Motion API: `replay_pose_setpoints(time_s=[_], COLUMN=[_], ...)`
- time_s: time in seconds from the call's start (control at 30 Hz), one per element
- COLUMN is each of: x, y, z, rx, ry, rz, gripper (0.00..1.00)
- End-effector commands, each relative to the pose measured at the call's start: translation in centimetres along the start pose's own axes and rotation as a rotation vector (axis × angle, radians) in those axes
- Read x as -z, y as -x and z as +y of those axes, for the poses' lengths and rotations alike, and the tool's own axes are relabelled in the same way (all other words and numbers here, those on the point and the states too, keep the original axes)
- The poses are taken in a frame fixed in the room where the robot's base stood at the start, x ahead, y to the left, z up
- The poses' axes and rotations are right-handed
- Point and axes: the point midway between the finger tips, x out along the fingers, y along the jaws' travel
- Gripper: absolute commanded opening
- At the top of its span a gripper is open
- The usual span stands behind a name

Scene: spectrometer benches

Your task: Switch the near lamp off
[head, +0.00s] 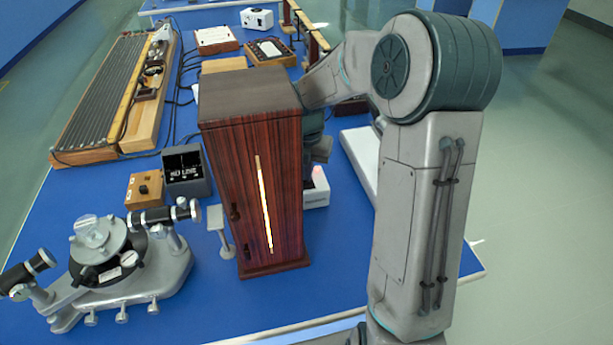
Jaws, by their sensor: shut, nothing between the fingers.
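The near lamp is a tall dark-red wooden housing (222,170) with a bright vertical slit glowing in its front face, so it is lit. It stands upright on the blue bench. Behind its right side a white box (317,196) with a small red light on top shows in part. My gripper (319,156) reaches down behind the housing, just above this white box. It is shut and holds nothing. The housing and my arm hide most of it, and I cannot tell whether its tips touch the box.
A spectrometer (100,262) stands at the near left, with a small stand (220,232) beside the housing. A dark display box (186,171) and a small wooden box (145,189) are behind them. A long ribbed apparatus (100,92) lies at the far left.

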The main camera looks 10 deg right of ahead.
Motion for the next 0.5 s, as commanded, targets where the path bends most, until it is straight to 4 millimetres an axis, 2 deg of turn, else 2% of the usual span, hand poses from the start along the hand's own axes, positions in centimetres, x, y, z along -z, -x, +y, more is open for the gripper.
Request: replay_pose_setpoints(time_s=[0.5], x=[0.01], y=[-0.83], z=[-0.01], rx=[0.0], ry=[0.0], rz=[0.0], gripper=[0.0])
